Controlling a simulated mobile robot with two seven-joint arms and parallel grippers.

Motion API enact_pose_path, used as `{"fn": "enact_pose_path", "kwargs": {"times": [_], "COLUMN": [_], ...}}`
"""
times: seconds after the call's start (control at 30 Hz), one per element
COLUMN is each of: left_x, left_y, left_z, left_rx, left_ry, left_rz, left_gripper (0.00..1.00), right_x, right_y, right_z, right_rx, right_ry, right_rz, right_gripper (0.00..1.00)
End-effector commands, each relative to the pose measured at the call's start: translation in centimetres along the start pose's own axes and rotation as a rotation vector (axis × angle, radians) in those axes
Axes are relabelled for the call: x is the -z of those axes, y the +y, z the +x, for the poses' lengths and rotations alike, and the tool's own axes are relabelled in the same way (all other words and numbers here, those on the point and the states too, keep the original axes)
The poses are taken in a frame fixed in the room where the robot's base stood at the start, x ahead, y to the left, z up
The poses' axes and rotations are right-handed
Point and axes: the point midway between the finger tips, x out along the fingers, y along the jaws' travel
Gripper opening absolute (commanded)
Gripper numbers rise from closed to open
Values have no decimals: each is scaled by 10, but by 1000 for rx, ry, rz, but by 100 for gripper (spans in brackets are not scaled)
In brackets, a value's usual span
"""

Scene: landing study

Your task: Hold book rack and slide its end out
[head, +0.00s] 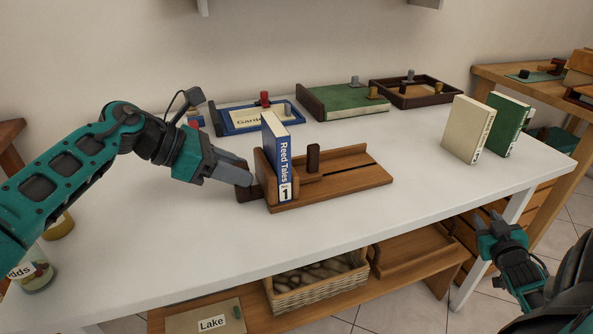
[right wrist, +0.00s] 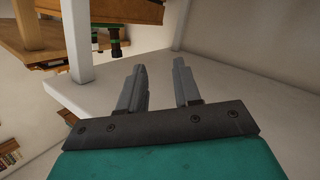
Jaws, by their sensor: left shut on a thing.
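The wooden book rack (head: 345,183) lies on the white table, with a long dark slot along its base. A blue book (head: 284,170) marked "Reed Tales 1" stands upright at its left end, beside the wooden end board (head: 262,172). A dark brown upright post (head: 313,158) stands at the slot, to the right of the book. My left gripper (head: 249,183) is at the rack's left end, shut on a dark piece there; its fingertips are partly hidden. My right gripper (head: 493,222) is beyond the table's right front edge, away from the rack. Its fingers (right wrist: 160,88) are apart and empty.
Cream (head: 468,128) and green (head: 508,122) books stand on the table at right. A blue tray (head: 228,127), green board (head: 345,101) and dark tray (head: 415,98) lie at the back. Jars stand at left. The table front is clear. A basket (head: 318,285) is below.

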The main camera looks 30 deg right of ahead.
Motion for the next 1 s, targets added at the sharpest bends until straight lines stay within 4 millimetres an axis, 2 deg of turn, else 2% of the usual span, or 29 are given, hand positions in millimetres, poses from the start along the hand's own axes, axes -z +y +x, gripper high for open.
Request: {"fn": "enact_pose_path", "kwargs": {"times": [0.03,0.27,0.5,0.6,0.67,0.7,0.77,1.0], "left_x": [0,0,0,0,0,0,0,0], "left_y": [0,0,0,0,0,0,0,0], "left_z": [0,0,0,0,0,0,0,0], "left_rx": [0,0,0,0,0,0,0,0], "left_ry": [1,1,1,1,0,1,0,0], "left_rz": [0,0,0,0,0,0,0,0], "left_gripper": [0,0,0,0,0,0,0,0], "right_x": [1,8,14,20,31,44,66,154], "right_y": [27,141,253,294,317,326,328,309], "right_z": [2,-8,-44,-61,-66,-60,-43,25], "right_rx": [-47,-250,-464,-546,-581,-579,-541,-330], "right_ry": [17,107,226,297,362,412,469,572], "right_rz": [7,53,120,165,207,242,285,378], "right_gripper": [33,33,33,33,33,33,33,33]}}
